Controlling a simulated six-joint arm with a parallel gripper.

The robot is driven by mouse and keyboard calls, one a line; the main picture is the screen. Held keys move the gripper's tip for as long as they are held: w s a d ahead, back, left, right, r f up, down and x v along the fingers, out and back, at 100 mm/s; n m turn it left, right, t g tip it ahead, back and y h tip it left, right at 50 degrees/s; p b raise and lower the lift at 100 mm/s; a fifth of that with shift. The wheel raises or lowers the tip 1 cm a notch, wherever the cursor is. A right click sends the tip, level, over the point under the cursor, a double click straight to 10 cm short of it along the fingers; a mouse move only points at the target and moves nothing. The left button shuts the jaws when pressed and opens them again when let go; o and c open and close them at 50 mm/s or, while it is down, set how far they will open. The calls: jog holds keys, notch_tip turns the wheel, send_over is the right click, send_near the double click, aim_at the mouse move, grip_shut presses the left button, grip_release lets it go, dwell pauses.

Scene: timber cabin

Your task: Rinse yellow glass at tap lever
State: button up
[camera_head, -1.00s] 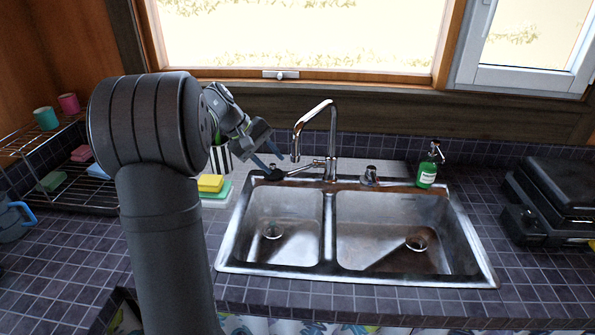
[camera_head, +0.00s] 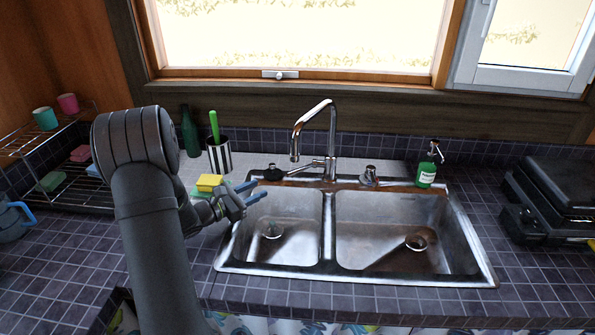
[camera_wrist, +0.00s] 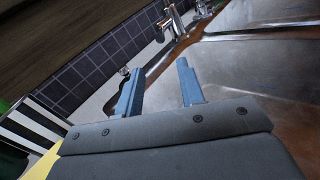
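My gripper (camera_head: 257,190) is over the left rim of the sink in the head view, with its two blue fingers apart. In the wrist view the gripper (camera_wrist: 160,68) is open with nothing between the fingers. The chrome tap (camera_head: 332,140) stands behind the sink with its spout curving left. Its lever (camera_head: 304,166) reaches left from the tap's base, apart from my gripper. The tap also shows at the top of the wrist view (camera_wrist: 178,20). I see no yellow glass in either current view.
The double-bowl sink (camera_head: 328,235) is empty. A yellow sponge (camera_head: 210,182), a striped holder (camera_head: 219,156) and a green bottle (camera_head: 189,134) stand left of it. A soap bottle (camera_head: 427,172) is behind right. Teal (camera_head: 45,118) and pink (camera_head: 69,104) cups sit on the rack.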

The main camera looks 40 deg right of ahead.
aim_at(305, 167)
jog(key=d, duration=1.6)
jog(key=shift+s+d, duration=0.1)
jog(key=shift+s, duration=0.1)
grip_shut()
